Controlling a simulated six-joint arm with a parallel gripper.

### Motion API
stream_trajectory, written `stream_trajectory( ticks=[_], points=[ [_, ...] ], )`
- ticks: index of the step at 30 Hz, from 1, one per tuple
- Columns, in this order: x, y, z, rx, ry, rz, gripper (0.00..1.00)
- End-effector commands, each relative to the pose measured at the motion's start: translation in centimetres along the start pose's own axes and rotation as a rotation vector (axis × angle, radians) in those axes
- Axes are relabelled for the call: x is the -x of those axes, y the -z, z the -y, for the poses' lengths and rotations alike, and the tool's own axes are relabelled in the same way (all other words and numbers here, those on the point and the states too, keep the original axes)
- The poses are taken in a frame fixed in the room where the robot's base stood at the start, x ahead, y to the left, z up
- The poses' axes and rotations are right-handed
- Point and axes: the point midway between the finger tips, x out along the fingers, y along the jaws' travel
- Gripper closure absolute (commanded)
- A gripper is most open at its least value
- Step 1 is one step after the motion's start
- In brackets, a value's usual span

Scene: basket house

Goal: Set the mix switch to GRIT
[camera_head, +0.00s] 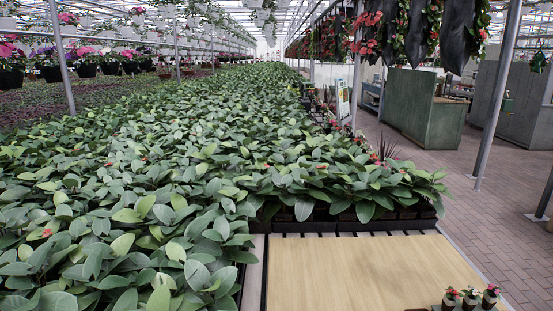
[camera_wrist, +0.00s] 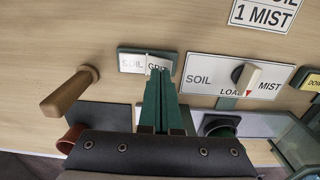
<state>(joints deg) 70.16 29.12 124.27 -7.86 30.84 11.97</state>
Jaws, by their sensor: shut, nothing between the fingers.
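I cannot tell whether the tips touch the plate. My gripper does not show in the head view.
Right of it, a white plate (camera_wrist: 203,76) marked SOIL, LOAD and MIST carries a knob (camera_wrist: 246,76). A wooden handle (camera_wrist: 70,91) sticks out at left. A sign (camera_wrist: 263,13) reads 1 MIST. The head view shows a mostly bare wooden board (camera_head: 350,270) with small potted plants (camera_head: 470,298).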

Motion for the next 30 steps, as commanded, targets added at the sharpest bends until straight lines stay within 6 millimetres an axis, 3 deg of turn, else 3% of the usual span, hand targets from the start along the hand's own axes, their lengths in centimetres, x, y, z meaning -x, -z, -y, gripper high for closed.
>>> stream_trajectory(
  ticks=[30],
  points=[
    [-1.5, 0.0, 0.0, -0.001, 0.000, 0.001, 1.00]
  ],
)
